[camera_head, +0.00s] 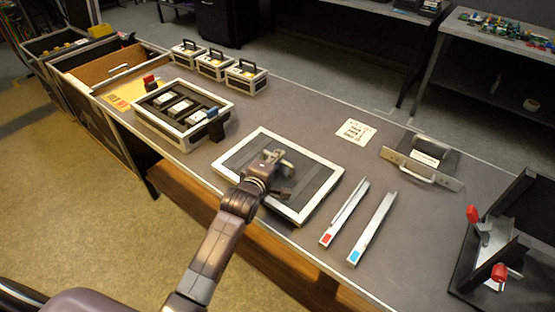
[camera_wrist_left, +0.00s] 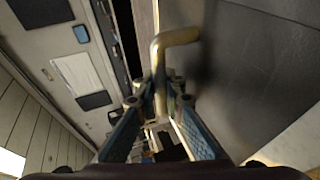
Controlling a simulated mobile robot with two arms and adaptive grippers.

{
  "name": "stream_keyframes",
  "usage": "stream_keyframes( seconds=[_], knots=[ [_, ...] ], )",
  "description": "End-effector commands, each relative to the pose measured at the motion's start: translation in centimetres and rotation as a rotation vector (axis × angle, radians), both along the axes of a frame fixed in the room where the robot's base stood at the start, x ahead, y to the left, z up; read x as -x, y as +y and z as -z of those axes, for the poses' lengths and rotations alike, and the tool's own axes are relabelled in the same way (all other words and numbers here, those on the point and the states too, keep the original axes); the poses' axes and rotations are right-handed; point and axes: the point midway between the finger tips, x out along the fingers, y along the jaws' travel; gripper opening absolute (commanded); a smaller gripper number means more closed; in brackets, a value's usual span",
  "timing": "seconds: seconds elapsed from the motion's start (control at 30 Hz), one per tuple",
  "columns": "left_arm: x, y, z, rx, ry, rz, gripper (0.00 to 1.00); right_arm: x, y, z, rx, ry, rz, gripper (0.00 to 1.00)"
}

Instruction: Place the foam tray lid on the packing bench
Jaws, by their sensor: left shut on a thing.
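The foam tray lid (camera_head: 311,173) is a flat dark panel with a white rim, near the front edge of the packing bench (camera_head: 300,106). In the left wrist view the dark panel (camera_wrist_left: 250,70) fills the right side. My left gripper (camera_head: 277,160) is over the lid's middle. It is shut on the lid's bent, brass-coloured handle (camera_wrist_left: 172,40), which shows between the fingers. The lid looks level and low over the bench top; I cannot tell whether it touches. My right gripper is not in view.
An open foam tray (camera_head: 150,119) with several devices stands left of the lid. Two metal rails (camera_head: 345,211) lie close on its right. A handled plate (camera_head: 421,171), a white label card (camera_head: 355,131) and a black fixture with red-handled clamps (camera_head: 480,225) are further right.

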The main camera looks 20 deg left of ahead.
Motion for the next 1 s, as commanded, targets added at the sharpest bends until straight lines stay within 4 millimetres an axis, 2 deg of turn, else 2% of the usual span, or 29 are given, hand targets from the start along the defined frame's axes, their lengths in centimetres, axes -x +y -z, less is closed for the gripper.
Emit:
stream_keyframes(
  seconds=[0.4, 0.43, 0.57, 0.9, 1.0],
  knots=[
    [-0.11, 0.0, 0.25, 0.0, -0.008, 0.0, 0.0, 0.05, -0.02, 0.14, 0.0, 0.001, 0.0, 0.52],
    [-0.02, 0.02, 0.52, 0.0, -0.002, 0.0, 0.11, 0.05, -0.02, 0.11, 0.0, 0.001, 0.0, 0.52],
    [-0.02, 0.02, 0.49, 0.0, -0.001, 0.0, 0.26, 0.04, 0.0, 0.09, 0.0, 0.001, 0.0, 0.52],
    [-0.02, 0.04, 0.07, -0.001, -0.002, 0.0, 0.27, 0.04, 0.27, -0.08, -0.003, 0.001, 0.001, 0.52],
    [0.8, 0.02, 0.04, 0.001, 0.0, 0.0, 0.27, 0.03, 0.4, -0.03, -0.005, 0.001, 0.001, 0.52]
  ],
)
